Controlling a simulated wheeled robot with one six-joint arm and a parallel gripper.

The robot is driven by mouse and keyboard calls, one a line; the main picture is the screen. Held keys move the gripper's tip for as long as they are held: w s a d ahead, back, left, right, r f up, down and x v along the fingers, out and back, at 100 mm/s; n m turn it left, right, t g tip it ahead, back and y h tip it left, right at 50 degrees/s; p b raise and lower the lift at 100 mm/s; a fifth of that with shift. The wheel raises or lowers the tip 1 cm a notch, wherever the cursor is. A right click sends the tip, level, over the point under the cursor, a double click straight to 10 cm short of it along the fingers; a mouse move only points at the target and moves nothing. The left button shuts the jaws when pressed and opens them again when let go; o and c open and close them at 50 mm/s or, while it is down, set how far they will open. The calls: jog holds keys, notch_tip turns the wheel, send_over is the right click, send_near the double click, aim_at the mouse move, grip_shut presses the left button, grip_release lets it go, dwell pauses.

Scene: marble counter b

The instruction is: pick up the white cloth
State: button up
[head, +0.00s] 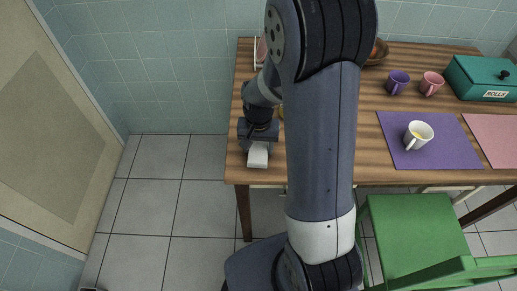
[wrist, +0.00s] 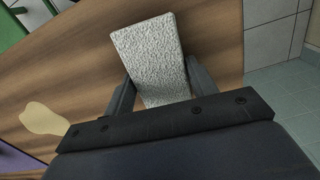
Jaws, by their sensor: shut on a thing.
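The white cloth (wrist: 152,55) looks like a folded, textured white block in the wrist view. My gripper (wrist: 160,92) is shut on it, with one dark finger on each side. In the head view the cloth (head: 258,154) shows at the end of my gripper (head: 258,143), near the front left corner of the wooden table. I cannot tell whether the cloth touches the tabletop or is just above it. My own arm hides part of the table in the head view.
On the wooden table (head: 365,110) are a purple mat (head: 395,135) with a white mug (head: 418,135), a purple cup (head: 397,82), a pink cup (head: 431,83) and a green box (head: 480,80). A green chair (head: 415,225) stands in front. A pale yellowish patch (wrist: 42,119) lies near my gripper.

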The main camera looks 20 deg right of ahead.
aim_at(258, 147)
jog(key=shift+r, duration=0.1)
notch_tip(258, 147, up, 10)
jog(key=shift+f+p, duration=0.1)
jog(key=shift+p, duration=0.3)
